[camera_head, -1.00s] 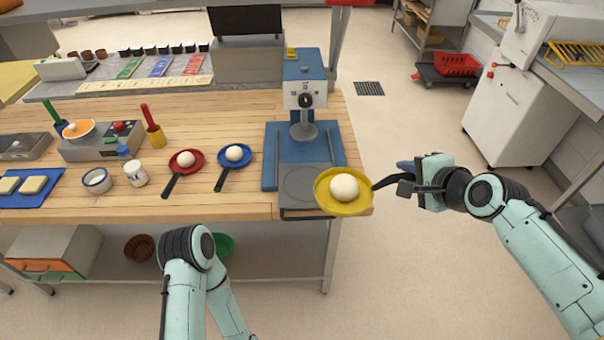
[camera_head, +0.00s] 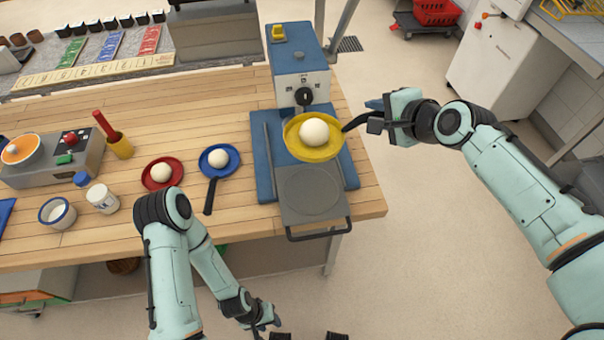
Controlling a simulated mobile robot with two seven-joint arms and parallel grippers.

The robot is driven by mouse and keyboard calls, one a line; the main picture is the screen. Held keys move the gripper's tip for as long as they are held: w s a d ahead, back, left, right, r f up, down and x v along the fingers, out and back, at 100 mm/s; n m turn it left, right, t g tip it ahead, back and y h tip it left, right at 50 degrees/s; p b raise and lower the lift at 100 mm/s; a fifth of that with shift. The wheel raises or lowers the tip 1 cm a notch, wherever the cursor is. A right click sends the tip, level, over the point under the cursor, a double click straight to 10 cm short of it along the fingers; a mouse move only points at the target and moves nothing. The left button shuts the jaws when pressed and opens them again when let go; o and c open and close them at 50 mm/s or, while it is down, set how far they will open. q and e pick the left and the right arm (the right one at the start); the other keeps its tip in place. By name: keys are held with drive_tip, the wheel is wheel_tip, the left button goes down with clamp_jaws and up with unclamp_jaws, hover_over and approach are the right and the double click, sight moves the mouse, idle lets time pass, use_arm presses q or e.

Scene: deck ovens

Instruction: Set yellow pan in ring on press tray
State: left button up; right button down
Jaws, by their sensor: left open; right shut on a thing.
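My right gripper (camera_head: 378,115) is shut on the black handle of the yellow pan (camera_head: 333,149). The pan holds a white dough ball (camera_head: 314,132) and appears raised, in front of the blue press (camera_head: 300,62). The grey press tray (camera_head: 316,219) sticks out toward me. The ring on it (camera_head: 312,190) is bare and lies nearer to me in the picture than the pan. The pan hides the press's lower part and the tray's back. My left gripper (camera_head: 264,322) is open and empty, low in front of the table.
A blue pan (camera_head: 231,159) and a red pan (camera_head: 152,184), each with a dough ball, lie left of the press. A white jar (camera_head: 103,198), a bowl (camera_head: 57,213) and a yellow cup (camera_head: 120,147) stand further left.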

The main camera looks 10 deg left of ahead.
wheel_tip(320, 180, down, 20)
drive_tip(key=b, duration=0.9)
drive_tip(key=shift+w+a, duration=0.1)
drive_tip(key=shift+w, duration=0.05)
use_arm(q)
wheel_tip(320, 180, down, 9)
drive_tip(key=s, duration=0.2)
drive_tip(key=shift+s+a, duration=0.15)
drive_tip(key=shift+s, duration=0.1)
use_arm(e)
drive_tip(key=shift+r, duration=0.1)
use_arm(q)
drive_tip(key=shift+f, duration=0.1)
use_arm(e)
drive_tip(key=c, duration=0.9)
unclamp_jaws()
